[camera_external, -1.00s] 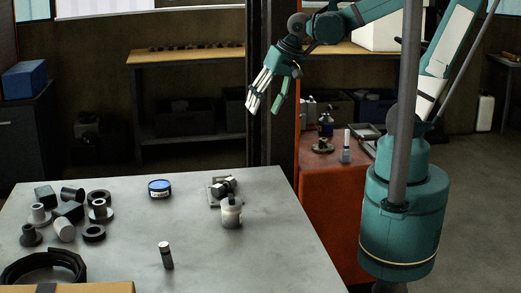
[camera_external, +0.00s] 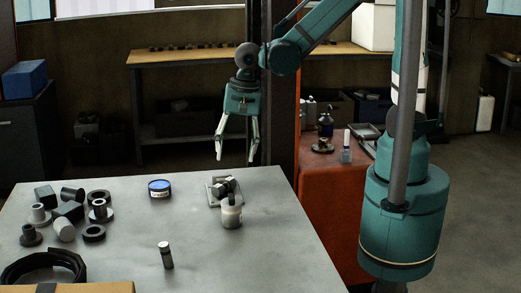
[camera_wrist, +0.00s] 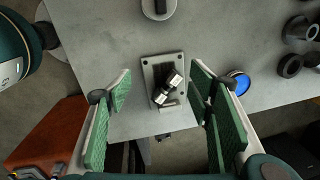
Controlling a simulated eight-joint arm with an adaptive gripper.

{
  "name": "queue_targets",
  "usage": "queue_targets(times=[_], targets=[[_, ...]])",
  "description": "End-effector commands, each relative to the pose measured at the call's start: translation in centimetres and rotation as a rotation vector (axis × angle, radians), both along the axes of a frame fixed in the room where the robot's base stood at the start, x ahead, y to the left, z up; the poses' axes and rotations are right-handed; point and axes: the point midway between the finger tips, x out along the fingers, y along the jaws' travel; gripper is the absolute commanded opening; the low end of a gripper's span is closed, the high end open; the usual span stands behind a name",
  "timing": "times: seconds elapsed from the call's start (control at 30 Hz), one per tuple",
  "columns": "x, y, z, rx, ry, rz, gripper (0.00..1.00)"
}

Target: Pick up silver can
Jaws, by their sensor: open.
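A pale grey jar-like can (camera_external: 231,216) stands upright on the table, just in front of a metal plate in the external view. Its round top (camera_wrist: 158,8) is cut by the upper edge of the wrist view. A small grey cylinder with dark bands (camera_external: 167,258) stands nearer the front. I cannot tell for sure which is the silver can. My gripper (camera_external: 236,155) points down, open and empty, above the table's far edge. In the wrist view my gripper (camera_wrist: 160,82) has its fingers spread either side of the plate, with the can's top beyond them.
The metal plate (camera_wrist: 150,66) carries a dark and silver part. A blue-topped tin (camera_external: 160,188) sits to its left. Several dark and grey parts (camera_external: 72,211) crowd the table's left side. A red cabinet (camera_external: 325,200) stands right of the table. The table's middle is mostly clear.

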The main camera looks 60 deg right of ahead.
Motion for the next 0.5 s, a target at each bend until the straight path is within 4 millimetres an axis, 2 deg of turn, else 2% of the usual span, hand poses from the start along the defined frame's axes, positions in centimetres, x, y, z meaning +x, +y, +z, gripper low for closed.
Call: queue_targets(times=[0.03,0.3,0.5], targets=[[-0.3,1.2,-0.7,-0.003,0.012,-0.018,0.52],[-2.7,6.0,-4.2,-0.031,0.079,-0.154,0.52],[-4.4,8.4,-6.3,-0.056,0.111,-0.236,0.52]])
